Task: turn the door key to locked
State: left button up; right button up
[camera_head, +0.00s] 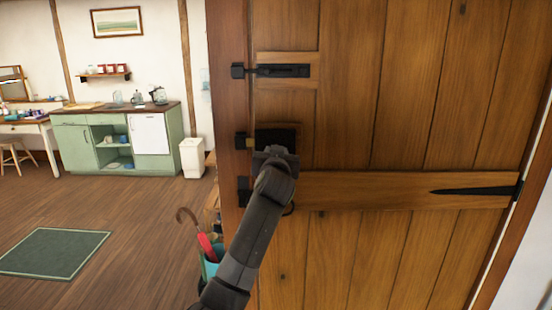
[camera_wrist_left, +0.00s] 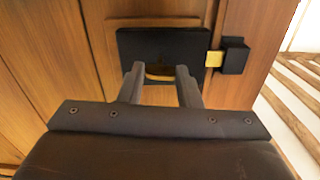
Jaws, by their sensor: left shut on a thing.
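The wooden door (camera_head: 345,120) fills the right half of the head view. A black box lock (camera_head: 290,136) sits near its left edge and also shows in the left wrist view (camera_wrist_left: 190,45). A brass bolt (camera_wrist_left: 214,58) bridges from the lock to the black keeper (camera_wrist_left: 235,56) on the frame. My left gripper (camera_head: 275,150) is in front of the lock, partly hiding it. In the left wrist view my left gripper's fingers (camera_wrist_left: 160,75) are shut on the brass key (camera_wrist_left: 159,77), of which only a small part shows. My right gripper is not in view.
A black slide bolt (camera_head: 283,70) is above the lock. A black latch keeper (camera_head: 243,190) is below it. An umbrella stand (camera_head: 209,270) holding umbrellas is left of my arm. Open floor (camera_head: 140,215) and a green rug (camera_head: 55,252) lie farther left.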

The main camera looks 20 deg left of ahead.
pick_arm(q)
jog(key=shift+n, duration=0.6)
jog(key=o, duration=1)
jog(key=shift+b+v, duration=2.05)
jog(key=shift+v, duration=6.7)
jog(key=shift+r, duration=0.1)
